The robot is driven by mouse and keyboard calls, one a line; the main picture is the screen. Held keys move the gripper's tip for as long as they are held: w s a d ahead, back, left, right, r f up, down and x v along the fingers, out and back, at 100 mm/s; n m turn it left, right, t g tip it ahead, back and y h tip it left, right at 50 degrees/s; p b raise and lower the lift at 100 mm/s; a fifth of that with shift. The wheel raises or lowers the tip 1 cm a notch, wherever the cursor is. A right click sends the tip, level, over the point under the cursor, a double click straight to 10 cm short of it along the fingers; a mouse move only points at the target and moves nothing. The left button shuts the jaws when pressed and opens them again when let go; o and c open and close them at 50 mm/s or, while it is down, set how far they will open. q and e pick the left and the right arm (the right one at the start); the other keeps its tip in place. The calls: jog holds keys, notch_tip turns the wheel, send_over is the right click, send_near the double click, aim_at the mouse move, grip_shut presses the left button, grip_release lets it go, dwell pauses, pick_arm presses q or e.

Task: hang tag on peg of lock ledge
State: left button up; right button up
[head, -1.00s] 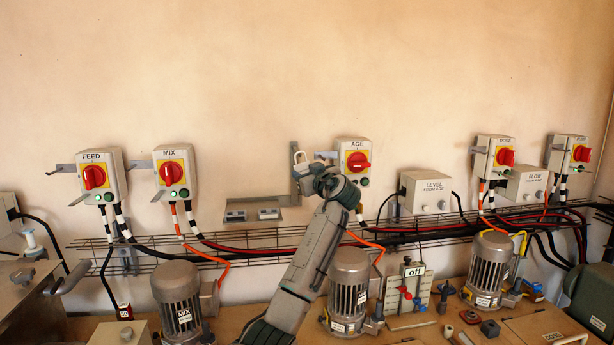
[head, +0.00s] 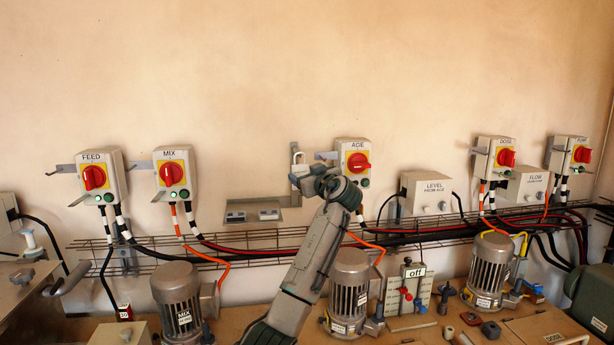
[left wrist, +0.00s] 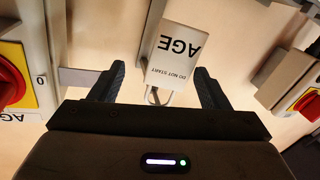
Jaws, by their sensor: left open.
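The white tag (left wrist: 174,56), marked AGE and DO NOT START, is between the two fingers of my left gripper (left wrist: 160,72) in the left wrist view, with a visible gap on each side. Its thin shackle (left wrist: 155,97) shows beside its edge. My right gripper is not in view.
The AGE switch box (head: 354,160) with its red knob is close on the right of my left gripper. Grey blocks (head: 253,215) are on the ledge. A wire cable tray (head: 250,240) runs below. The wall above is clear.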

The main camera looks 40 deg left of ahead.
pick_arm(q)
jog(key=b+v, duration=0.4)
jog(key=v, duration=0.6)
jog(key=shift+d, duration=0.2)
